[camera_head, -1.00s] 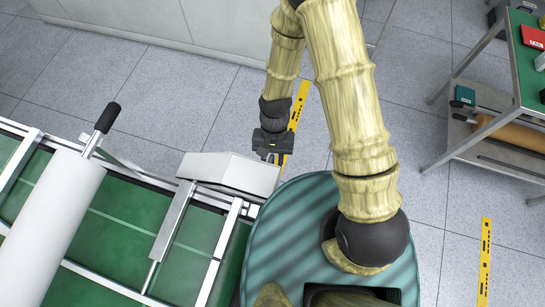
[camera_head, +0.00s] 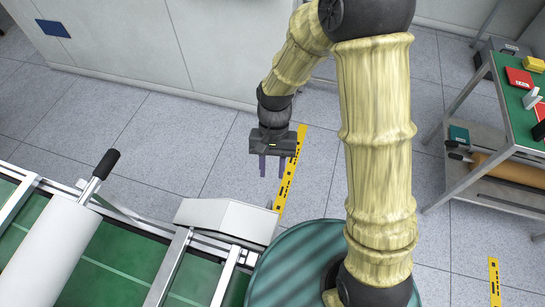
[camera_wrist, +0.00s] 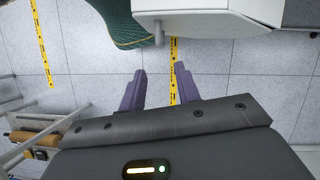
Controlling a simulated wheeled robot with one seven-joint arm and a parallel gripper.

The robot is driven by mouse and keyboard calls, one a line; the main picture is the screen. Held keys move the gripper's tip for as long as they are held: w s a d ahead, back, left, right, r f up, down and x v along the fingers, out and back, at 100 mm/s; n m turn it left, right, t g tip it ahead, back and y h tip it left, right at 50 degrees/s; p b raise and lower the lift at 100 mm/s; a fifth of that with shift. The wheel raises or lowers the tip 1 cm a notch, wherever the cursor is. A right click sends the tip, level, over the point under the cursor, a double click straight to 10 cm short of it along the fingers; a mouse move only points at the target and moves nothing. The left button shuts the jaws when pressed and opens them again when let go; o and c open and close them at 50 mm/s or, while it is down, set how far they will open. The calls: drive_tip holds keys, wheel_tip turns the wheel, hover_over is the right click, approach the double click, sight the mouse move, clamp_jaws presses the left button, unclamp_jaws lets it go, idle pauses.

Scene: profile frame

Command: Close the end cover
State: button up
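A pale grey angular cover (camera_head: 225,218), which looks like the end cover, sits at the right end of the green-bedded frame. A white housing (camera_wrist: 200,18) at the top of the wrist view appears to be the same cover. I cannot tell from these views how far open it is. My gripper (camera_head: 272,172) hangs beyond the cover's far right corner, apart from it, with its purple fingers pointing down. In the wrist view my gripper (camera_wrist: 159,70) has its two fingers spread with only floor between them.
A white roller (camera_head: 50,250) with a black handle (camera_head: 105,163) lies across the frame (camera_head: 120,270) at left. A metal shelf table (camera_head: 520,110) with boxes and tools stands at right. Yellow tape (camera_head: 289,175) marks the floor, which is open beyond the cover.

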drive_tip(key=v, duration=0.2)
drive_tip(key=shift+w+r, duration=0.15)
drive_tip(key=shift+r, duration=0.25)
drive_tip(key=d+r+t, duration=0.3)
drive_tip(key=d, duration=0.6)
drive_tip(key=d+r+t, duration=0.4)
drive_tip(key=d, duration=0.5)
drive_tip(key=shift+d+r, duration=0.25)
drive_tip(key=shift+w, duration=0.1)
drive_tip(key=shift+a, duration=0.15)
